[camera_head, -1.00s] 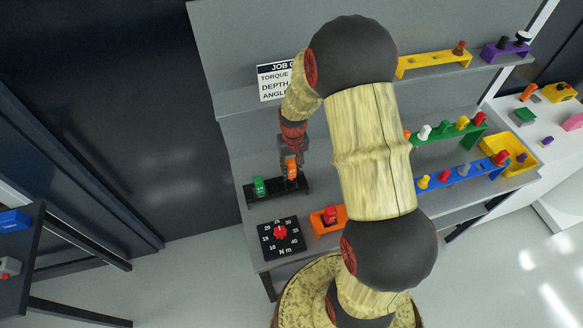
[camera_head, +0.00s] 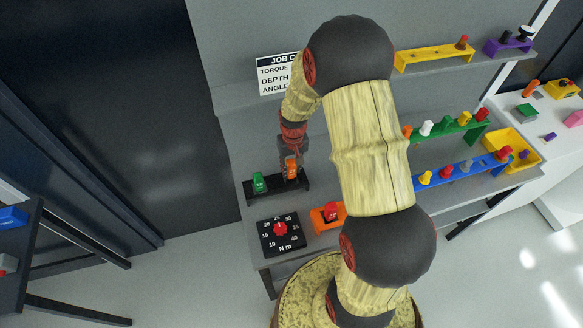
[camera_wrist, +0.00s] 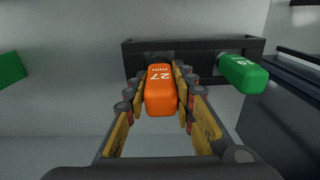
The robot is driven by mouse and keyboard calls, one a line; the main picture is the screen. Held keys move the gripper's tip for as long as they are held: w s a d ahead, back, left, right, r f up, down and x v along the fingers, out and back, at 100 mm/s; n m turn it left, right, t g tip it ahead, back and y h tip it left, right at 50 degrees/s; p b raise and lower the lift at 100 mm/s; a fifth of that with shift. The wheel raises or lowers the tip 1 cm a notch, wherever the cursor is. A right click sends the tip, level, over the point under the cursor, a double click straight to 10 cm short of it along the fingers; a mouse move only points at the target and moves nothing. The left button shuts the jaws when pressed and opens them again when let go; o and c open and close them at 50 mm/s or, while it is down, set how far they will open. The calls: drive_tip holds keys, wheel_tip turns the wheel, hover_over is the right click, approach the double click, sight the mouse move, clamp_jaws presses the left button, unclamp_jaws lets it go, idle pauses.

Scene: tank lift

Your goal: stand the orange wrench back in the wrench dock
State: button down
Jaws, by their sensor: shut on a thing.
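The orange wrench (camera_head: 291,169), marked 27 on its end in the wrist view (camera_wrist: 160,88), is between the fingers of my gripper (camera_head: 290,158). My gripper, also in the wrist view (camera_wrist: 160,96), is shut on it. The wrench is at the right part of the black wrench dock (camera_head: 275,190), which crosses the top of the wrist view (camera_wrist: 205,47). Its lower end is hidden, so I cannot tell how deep it sits in the dock. A green wrench (camera_head: 259,183) stands in the dock's left part; it also shows in the wrist view (camera_wrist: 243,74).
A black torque dial (camera_head: 270,243) with a red knob and an orange stand (camera_head: 318,222) with a red piece are in front of the dock. Green (camera_head: 447,133) and blue (camera_head: 440,182) racks stand to the right, beyond my arm. A job card (camera_head: 272,75) is behind.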

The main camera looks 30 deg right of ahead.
drive_tip(key=shift+f, duration=0.15)
drive_tip(key=c, duration=1.4)
unclamp_jaws()
drive_tip(key=shift+r+p, duration=2.85)
drive_tip(key=shift+r, duration=1.7)
drive_tip(key=shift+f, duration=0.1)
